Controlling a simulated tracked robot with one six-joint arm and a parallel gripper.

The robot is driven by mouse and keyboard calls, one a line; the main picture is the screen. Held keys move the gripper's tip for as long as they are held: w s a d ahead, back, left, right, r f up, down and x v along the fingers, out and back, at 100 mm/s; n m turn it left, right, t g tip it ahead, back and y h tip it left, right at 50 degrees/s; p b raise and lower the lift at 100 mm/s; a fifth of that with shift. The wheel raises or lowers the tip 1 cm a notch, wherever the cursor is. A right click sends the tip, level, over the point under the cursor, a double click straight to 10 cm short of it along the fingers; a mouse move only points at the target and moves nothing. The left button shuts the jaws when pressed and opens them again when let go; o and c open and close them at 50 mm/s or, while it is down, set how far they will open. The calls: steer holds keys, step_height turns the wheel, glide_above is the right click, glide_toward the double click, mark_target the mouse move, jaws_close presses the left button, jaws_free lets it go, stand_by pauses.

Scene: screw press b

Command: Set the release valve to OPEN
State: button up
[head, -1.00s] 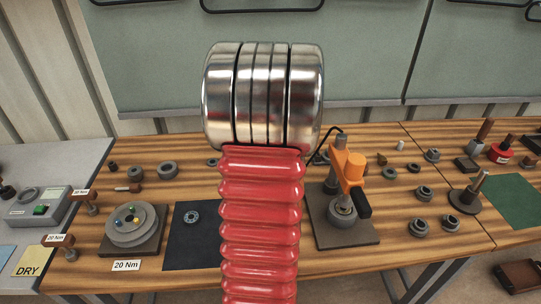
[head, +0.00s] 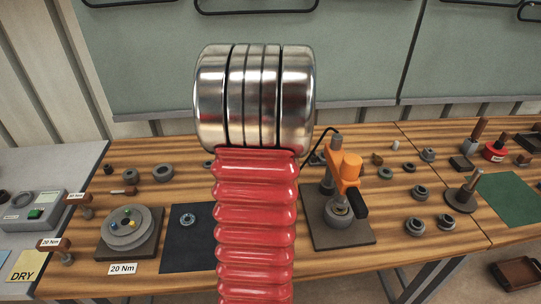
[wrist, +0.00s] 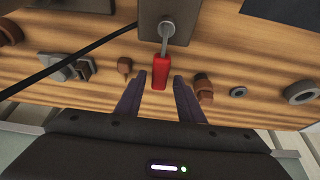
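In the wrist view, a red-handled lever (wrist: 160,72) on a bent metal rod comes out of a dark block (wrist: 171,20). I take it to be the release valve's lever, but no OPEN mark can be read. My gripper (wrist: 160,78) is open. Its two dark fingers stand to the left and right of the red handle, with a gap on each side and no visible contact. The handle's near end lies between the fingertips in the picture; the depth is hard to judge. In the head view my arm hides the gripper and the lever.
The orange press (head: 346,175) stands on a dark plate right of my arm. A round grey fixture (head: 129,230) and a dark mat (head: 185,248) lie to the left. Several metal rings lie on the bench. A black hose (wrist: 70,65) crosses the wrist view at the left.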

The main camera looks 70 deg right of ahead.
steer(key=shift+o, duration=0.3)
steer(key=shift+s+a+r, duration=0.2)
steer(key=shift+r, duration=0.35)
steer(key=v, duration=1.2)
steer(key=shift+r, duration=0.25)
